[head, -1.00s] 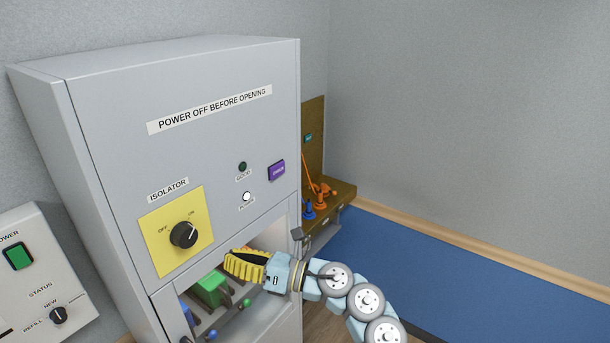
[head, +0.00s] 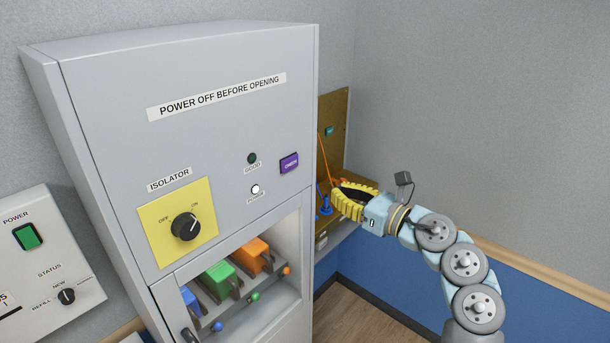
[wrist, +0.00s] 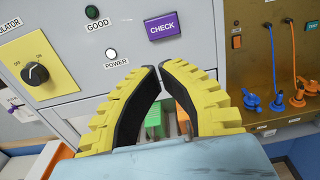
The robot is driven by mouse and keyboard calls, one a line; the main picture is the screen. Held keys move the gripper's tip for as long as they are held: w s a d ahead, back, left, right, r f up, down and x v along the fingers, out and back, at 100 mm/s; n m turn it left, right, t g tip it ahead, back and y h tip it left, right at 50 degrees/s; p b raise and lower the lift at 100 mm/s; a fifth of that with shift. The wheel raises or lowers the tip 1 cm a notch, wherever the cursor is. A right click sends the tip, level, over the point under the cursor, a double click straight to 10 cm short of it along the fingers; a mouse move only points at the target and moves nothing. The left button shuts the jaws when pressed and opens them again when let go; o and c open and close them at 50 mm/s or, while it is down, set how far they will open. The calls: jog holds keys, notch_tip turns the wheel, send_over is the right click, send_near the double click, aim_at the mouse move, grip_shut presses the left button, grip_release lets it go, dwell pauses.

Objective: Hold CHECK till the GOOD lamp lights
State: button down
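The purple CHECK button (head: 289,163) is on the upper right of the grey cabinet front; it also shows in the wrist view (wrist: 163,26). The round GOOD lamp (head: 252,158) left of it is dark green and unlit, also in the wrist view (wrist: 92,12). My yellow-fingered gripper (head: 336,192) is right of the cabinet's front edge in the head view, lower than the button and apart from it. In the wrist view the fingertips (wrist: 160,67) nearly meet below the button, with nothing between them.
The POWER lamp (head: 255,189) glows white. The isolator knob (head: 185,227) points towards ON. An open bay below holds blue, green and orange blocks (head: 252,256) with levers. A brown board (head: 335,130) with cables stands behind on the right. A panel (head: 45,240) is at left.

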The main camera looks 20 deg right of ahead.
aim_at(290, 168)
jog(key=p+x, duration=0.4)
jog(key=x, duration=0.8)
jog(key=shift+w+a+r+p, duration=0.15)
jog(key=shift+w+a+p, duration=0.05)
jog(key=shift+p, duration=0.1)
jog(key=shift+w+a, duration=0.25)
jog(key=shift+w, duration=0.4)
jog(key=shift+w+d+f+b, duration=0.1)
jog(key=shift+w+f+b, duration=0.15)
jog(key=shift+b, duration=0.2)
